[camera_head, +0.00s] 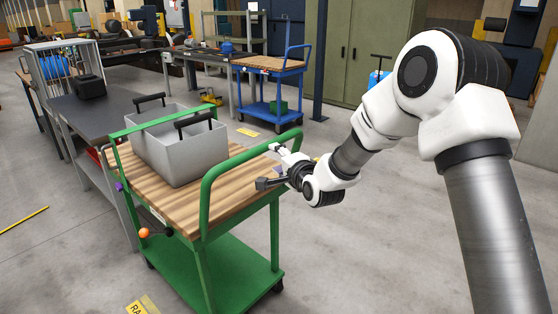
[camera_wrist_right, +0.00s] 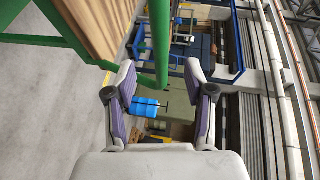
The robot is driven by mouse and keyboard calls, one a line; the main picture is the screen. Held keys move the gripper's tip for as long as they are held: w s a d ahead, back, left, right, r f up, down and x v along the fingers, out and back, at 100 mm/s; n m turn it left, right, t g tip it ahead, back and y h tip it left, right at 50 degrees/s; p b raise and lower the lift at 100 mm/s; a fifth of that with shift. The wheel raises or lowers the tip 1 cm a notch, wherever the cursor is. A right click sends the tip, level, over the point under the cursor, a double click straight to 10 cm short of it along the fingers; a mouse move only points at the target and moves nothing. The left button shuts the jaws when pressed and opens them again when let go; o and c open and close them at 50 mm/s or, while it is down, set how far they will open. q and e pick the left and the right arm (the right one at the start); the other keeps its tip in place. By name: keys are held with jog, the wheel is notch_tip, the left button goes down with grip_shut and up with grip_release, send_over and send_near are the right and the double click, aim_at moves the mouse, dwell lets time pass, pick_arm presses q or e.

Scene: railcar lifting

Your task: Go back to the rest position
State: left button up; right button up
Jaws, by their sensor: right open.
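My right gripper (camera_head: 270,167) is open at the near end of the green cart, close to its green push handle (camera_head: 208,205). In the right wrist view, the open fingers (camera_wrist_right: 160,72) stand apart with a green handle tube (camera_wrist_right: 160,40) showing in the gap between them. I see no contact between the fingers and the tube. The green cart (camera_head: 232,190) has a wooden top and carries a grey open box (camera_head: 190,158) with black handles. My left gripper is not in view.
A dark workbench (camera_head: 120,105) stands beyond the green cart, with a black case (camera_head: 89,86) on it. A blue cart (camera_head: 270,64) stands farther back near green cabinets (camera_head: 365,45). Grey floor is open right of the green cart.

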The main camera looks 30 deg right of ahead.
jog(key=shift+s, duration=0.35)
